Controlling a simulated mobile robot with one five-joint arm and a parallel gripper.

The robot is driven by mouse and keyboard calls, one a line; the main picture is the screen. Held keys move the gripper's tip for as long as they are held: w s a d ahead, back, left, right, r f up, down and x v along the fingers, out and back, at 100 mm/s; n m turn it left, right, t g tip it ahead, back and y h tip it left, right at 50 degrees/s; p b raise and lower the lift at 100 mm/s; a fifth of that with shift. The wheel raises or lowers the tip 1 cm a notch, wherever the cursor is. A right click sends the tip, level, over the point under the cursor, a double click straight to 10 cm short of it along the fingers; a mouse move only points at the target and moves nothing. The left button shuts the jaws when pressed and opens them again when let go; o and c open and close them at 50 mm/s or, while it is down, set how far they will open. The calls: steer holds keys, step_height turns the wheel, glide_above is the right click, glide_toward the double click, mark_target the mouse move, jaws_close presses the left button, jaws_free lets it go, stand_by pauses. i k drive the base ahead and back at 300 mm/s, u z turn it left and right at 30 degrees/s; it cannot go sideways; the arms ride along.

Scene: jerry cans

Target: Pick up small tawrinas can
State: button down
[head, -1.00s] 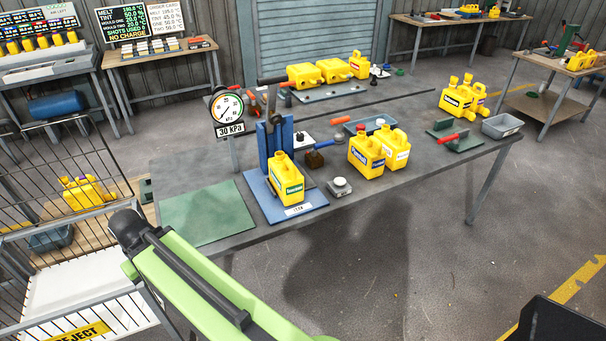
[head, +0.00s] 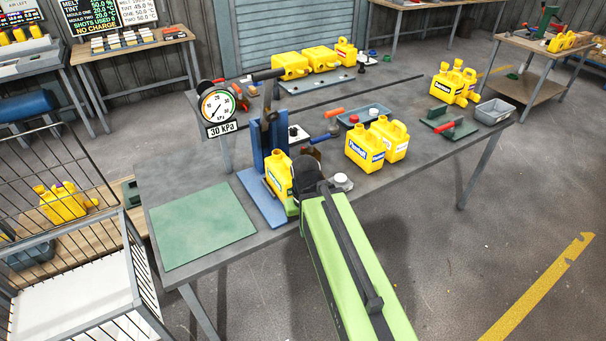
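A small yellow can (head: 278,174) with a green label, its wording now covered, stands upright on the blue press stand (head: 264,203) near the table's front edge. The dark end of my arm (head: 307,174) is at the right side of this can and covers part of it. The fingers of my gripper are hidden, so I cannot tell whether they touch the can. Two more yellow cans stand together to the right, a front one (head: 364,148) with a dark label and one behind it (head: 394,139). Their label wording is too small to read surely.
A pressure gauge (head: 217,106) stands left of the press. A green mat (head: 203,226) lies bare at the table's left. A small scale-like item (head: 341,181) is right of my arm. A wire cage (head: 75,270) stands at left.

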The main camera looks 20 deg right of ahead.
mark_target(279, 177)
steer(key=u, duration=0.75)
steer(key=k, duration=0.1)
steer(key=u, duration=2.9)
steer(key=k, duration=0.75)
steer(key=z, duration=1.9)
steer(key=i, duration=1.05)
